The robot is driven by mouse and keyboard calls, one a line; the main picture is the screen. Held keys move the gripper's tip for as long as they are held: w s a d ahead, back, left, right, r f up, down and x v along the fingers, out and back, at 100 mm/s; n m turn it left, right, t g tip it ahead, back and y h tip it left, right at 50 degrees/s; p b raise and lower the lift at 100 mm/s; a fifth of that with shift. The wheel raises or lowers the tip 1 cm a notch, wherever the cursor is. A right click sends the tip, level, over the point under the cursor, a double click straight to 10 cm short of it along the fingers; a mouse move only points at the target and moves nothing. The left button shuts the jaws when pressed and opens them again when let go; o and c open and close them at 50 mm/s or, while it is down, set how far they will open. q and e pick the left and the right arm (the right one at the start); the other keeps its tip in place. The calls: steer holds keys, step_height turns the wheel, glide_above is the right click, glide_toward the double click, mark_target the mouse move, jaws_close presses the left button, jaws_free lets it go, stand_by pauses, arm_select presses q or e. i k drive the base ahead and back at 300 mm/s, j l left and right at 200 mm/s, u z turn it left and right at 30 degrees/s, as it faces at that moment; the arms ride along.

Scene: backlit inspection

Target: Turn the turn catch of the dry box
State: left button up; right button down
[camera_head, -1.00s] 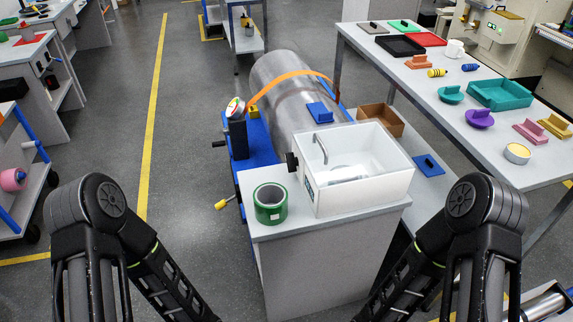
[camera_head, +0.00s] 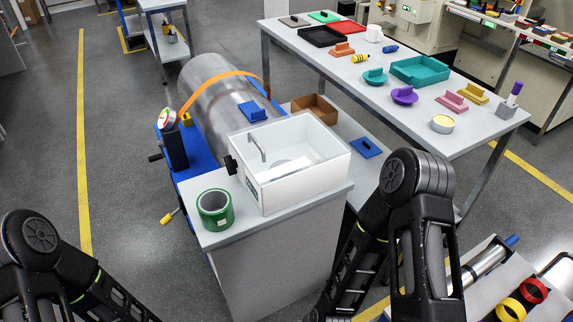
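The white box (camera_head: 306,183), which looks like the dry box, stands on a grey-topped cabinet (camera_head: 318,203) in the middle of the head view. Its top looks open or clear, and something pale lies inside. A small black knob (camera_head: 231,165) sticks out at its left side and may be the turn catch; its exact position is too small to tell. A grey bent bar (camera_head: 257,148) rises at the box's left end. Both my arms show low in the picture, apart from the box. Neither gripper is in view.
A green tape roll (camera_head: 215,209) stands left of the box on the cabinet. Behind are a large metal cylinder (camera_head: 205,95), a brown open box (camera_head: 314,108) and a blue piece (camera_head: 366,147). A long table (camera_head: 340,80) with coloured parts stands at the back right.

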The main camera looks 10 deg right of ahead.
mark_target(231, 164)
steer(key=i+j+z, duration=0.1)
steer(key=i+j, duration=0.15)
steer(key=j, duration=0.15)
steer(key=i+j, duration=0.2)
steer(key=j, duration=0.15)
steer(key=i+j+z, duration=0.15)
steer(key=j, duration=0.25)
steer(key=i, duration=0.1)
